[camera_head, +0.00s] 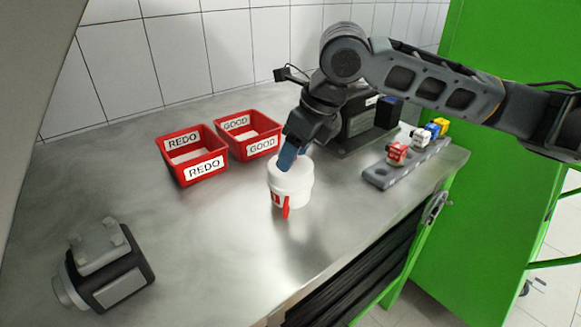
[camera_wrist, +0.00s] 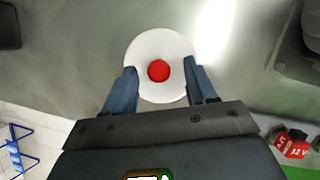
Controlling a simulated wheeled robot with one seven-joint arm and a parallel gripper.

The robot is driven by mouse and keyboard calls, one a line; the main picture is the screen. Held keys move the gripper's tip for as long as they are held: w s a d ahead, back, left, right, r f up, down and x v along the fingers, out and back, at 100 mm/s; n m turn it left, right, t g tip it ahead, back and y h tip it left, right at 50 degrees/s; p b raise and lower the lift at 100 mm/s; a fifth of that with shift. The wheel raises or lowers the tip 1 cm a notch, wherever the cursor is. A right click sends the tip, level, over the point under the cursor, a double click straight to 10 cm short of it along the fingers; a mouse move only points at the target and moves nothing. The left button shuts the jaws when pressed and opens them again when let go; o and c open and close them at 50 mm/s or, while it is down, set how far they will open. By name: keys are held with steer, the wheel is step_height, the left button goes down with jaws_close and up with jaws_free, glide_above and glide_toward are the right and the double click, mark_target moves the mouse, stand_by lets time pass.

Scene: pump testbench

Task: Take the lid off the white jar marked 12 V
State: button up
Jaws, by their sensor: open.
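The white jar (camera_head: 291,192) stands upright on the metal bench in the head view, with a red mark on its front side. Its marking is too small to read. Its round white lid (camera_wrist: 160,48) shows in the wrist view with a red knob (camera_wrist: 159,71) in the middle. My gripper (camera_head: 287,164) points down at the lid from above and hides the knob in the head view. In the wrist view my gripper (camera_wrist: 162,70) is open, one blue finger on each side of the knob, with gaps between. I cannot tell the exact height of the fingertips over the lid.
Two red bins, one marked REDO (camera_head: 205,169) and one marked GOOD (camera_head: 262,144), stand behind the jar to the left. A grey rack (camera_head: 379,175) with several coloured blocks lies to the right. A pump-like unit (camera_head: 110,272) sits front left.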

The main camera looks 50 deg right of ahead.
steer(key=c, duration=0.9)
steer(key=shift+r, duration=0.1)
